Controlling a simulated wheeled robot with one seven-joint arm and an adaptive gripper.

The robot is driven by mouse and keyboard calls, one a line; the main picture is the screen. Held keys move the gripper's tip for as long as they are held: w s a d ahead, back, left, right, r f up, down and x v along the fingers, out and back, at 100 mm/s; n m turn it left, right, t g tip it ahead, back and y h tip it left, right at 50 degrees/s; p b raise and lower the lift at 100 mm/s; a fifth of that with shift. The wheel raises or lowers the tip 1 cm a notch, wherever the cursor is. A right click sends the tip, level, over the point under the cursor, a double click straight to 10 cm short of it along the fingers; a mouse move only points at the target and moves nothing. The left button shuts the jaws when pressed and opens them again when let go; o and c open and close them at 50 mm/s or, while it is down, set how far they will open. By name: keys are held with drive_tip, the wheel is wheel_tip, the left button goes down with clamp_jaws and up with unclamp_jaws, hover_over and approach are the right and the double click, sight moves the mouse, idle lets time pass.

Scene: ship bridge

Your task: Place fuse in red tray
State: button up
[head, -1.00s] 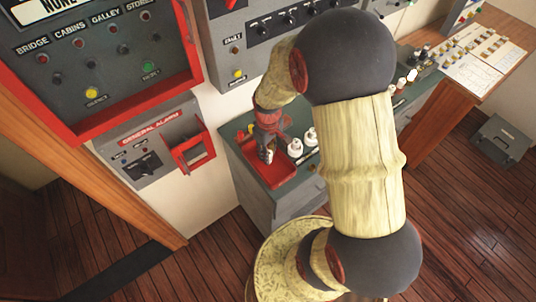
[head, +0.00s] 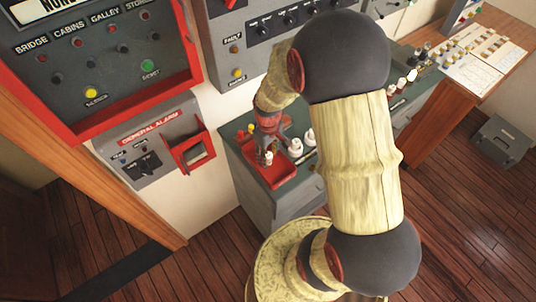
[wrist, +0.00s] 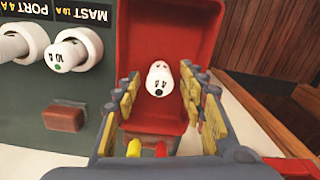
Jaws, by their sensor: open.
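The red tray (head: 281,178) sits on the grey-green cabinet top; it also fills the upper middle of the wrist view (wrist: 190,40). A white fuse (wrist: 158,80) with a dark "4 A" mark is between my fingers, over the tray's floor. In the head view the fuse (head: 268,158) shows as a small white piece below my gripper (head: 269,147). In the wrist view my gripper (wrist: 160,88) is open, with a gap on each side of the fuse. Whether the fuse touches the tray floor is hard to tell.
White fuses sit in holders marked "MAST 10 A" (wrist: 75,48) and "PORT 4 A" (wrist: 20,42), beside the tray. A brown-red block (wrist: 66,117) is near them. The general alarm box (head: 150,145) is on the wall left of the cabinet.

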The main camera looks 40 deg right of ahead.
wheel_tip(320, 180, up, 12)
drive_tip(key=p, duration=0.1)
wheel_tip(320, 180, up, 12)
drive_tip(key=m+t, duration=0.1)
drive_tip(key=t, duration=0.1)
hover_over(268, 155)
drive_tip(key=s+a, duration=0.3)
drive_tip(key=a, duration=0.3)
drive_tip(key=s+a+r+m+t, duration=0.1)
drive_tip(key=s+a+r+t, duration=0.2)
drive_tip(key=s+a+r, duration=0.3)
drive_tip(key=s+r, duration=0.2)
drive_tip(key=s, duration=0.1)
drive_tip(key=shift+s+r+m+t, duration=0.15)
drive_tip(key=shift+r+m+t, duration=0.15)
wheel_tip(268, 155, down, 10)
drive_tip(key=b, duration=0.9)
drive_tip(key=shift+r, duration=0.15)
